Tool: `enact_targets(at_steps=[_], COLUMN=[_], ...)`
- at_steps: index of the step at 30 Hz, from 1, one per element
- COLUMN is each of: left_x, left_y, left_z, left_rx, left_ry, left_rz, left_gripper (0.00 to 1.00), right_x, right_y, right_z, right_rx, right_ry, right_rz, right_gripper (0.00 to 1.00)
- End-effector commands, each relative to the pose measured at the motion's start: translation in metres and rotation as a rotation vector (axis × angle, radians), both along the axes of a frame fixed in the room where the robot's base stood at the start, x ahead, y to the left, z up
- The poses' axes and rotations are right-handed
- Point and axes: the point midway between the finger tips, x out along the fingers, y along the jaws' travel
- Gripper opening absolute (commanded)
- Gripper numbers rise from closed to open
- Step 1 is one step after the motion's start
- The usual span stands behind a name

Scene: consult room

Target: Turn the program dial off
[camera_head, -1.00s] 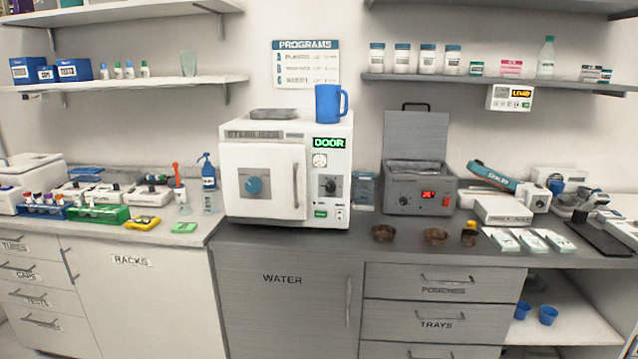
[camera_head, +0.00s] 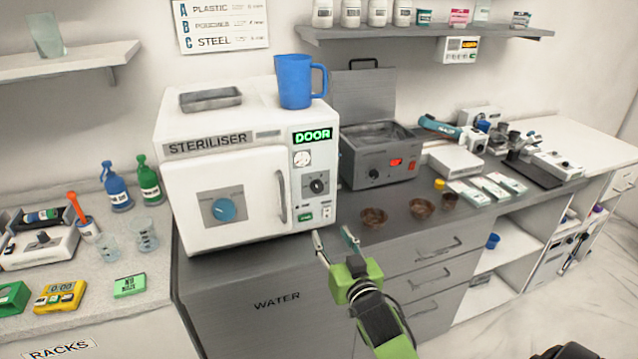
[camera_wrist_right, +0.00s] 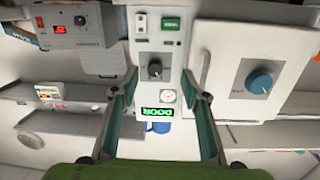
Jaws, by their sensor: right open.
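The steriliser (camera_head: 240,150) is a white box on the counter, its display (camera_head: 313,136) reading "DOOR" in green. The black program dial (camera_head: 317,184) sits on its right-hand panel, below a small round gauge (camera_head: 303,159). A larger blue knob (camera_head: 223,209) is on the door. My right gripper (camera_head: 335,238) is open and empty, in front of and below the panel. In the right wrist view, which is upside down, the dial (camera_wrist_right: 155,69) shows between the open fingers, apart from them. My left gripper is not in view.
A blue jug (camera_head: 295,82) and a metal tray (camera_head: 211,98) stand on top of the steriliser. A grey bath with a red display (camera_head: 378,160) and brown bowls (camera_head: 373,218) are to the right. Spray bottles (camera_head: 116,188) and beakers stand left.

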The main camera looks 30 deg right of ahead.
Motion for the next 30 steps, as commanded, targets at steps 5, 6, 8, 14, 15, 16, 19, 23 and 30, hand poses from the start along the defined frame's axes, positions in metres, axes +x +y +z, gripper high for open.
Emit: enact_targets(at_steps=[5,6,8,14,15,16,19,23,30], left_x=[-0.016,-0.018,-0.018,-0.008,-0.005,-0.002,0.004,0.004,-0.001], left_y=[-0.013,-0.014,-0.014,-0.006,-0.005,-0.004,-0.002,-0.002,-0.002], left_z=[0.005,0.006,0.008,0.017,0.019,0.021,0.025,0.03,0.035], left_rx=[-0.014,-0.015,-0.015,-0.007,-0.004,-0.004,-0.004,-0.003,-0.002], left_ry=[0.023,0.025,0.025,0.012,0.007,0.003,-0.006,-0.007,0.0], left_rz=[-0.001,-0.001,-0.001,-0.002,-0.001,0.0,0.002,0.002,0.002], left_gripper=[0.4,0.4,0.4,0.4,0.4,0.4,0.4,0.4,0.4], right_x=[-0.001,0.001,0.007,0.038,0.045,0.05,0.067,0.088,0.116], right_y=[-0.007,-0.008,-0.01,-0.019,-0.021,-0.023,-0.028,-0.034,-0.043], right_z=[0.043,0.044,0.045,0.045,0.046,0.046,0.045,0.045,0.043], right_rx=[-0.008,-0.008,-0.008,-0.008,-0.009,-0.01,-0.008,-0.007,-0.008], right_ry=[-0.066,-0.068,-0.07,-0.068,-0.067,-0.067,-0.067,-0.067,-0.067], right_rz=[-0.015,-0.016,-0.016,-0.015,-0.015,-0.015,-0.016,-0.016,-0.015], right_gripper=[0.42,0.42,0.42,0.42,0.42,0.42,0.42,0.42,0.42])
